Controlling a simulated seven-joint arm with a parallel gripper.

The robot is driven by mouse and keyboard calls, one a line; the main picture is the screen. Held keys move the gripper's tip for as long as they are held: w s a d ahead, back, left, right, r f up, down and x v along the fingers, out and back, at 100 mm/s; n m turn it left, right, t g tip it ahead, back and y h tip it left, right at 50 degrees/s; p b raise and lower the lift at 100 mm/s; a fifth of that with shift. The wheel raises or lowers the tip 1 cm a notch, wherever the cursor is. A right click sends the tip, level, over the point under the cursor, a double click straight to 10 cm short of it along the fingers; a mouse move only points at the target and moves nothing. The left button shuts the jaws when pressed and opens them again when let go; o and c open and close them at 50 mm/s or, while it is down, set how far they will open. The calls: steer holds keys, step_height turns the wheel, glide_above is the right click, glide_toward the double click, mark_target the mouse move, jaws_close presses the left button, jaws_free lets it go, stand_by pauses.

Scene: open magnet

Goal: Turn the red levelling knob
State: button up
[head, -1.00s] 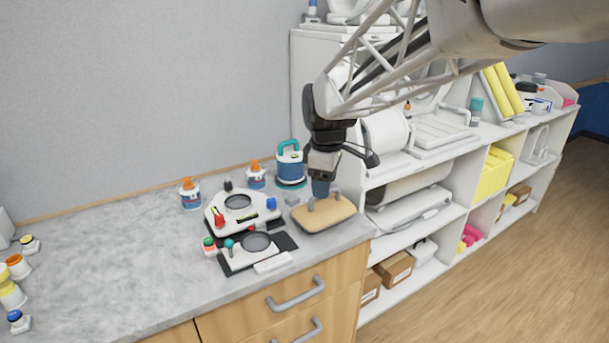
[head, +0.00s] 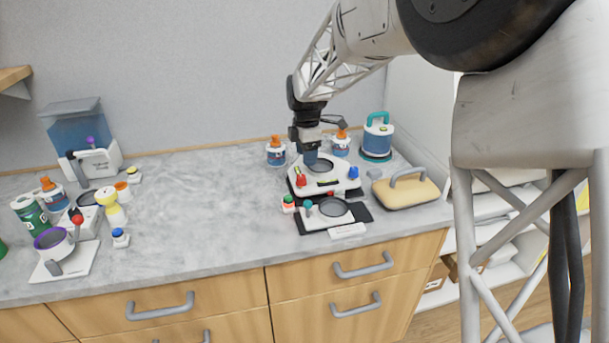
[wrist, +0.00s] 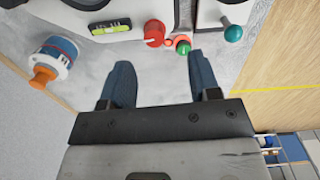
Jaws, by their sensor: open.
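The red levelling knob (head: 301,180) is at the front left of a white levelling stand (head: 345,187) with a dark round plate. The red knob also shows in the wrist view (wrist: 154,32), just beyond the fingertips and roughly between them. The stand's yellow-green bubble vial (wrist: 110,27) lies to its left there. My gripper (head: 311,160) points down at the stand's left side in the head view. In the wrist view my gripper (wrist: 160,78) is open, with nothing between its two blue-grey fingers.
A small green-topped item (wrist: 183,46) sits close right of the knob. An orange-capped bottle (wrist: 55,62) stands to the left in the wrist view. A blue knob (head: 353,173), a yellow handled block (head: 405,191) and a teal-handled canister (head: 377,138) are nearby. The counter's middle (head: 200,200) is clear.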

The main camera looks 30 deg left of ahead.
mark_target(301, 176)
steer(key=shift+s+a+f+n, duration=0.15)
steer(key=shift+a+f+n, duration=0.2)
steer(key=shift+a, duration=0.5)
steer(key=shift+f, duration=0.1)
steer(key=shift+f, duration=3.85)
steer(key=shift+c, duration=0.4)
steer(key=c, duration=0.8)
steer(key=shift+c, duration=0.2)
steer(key=shift+m, duration=0.45)
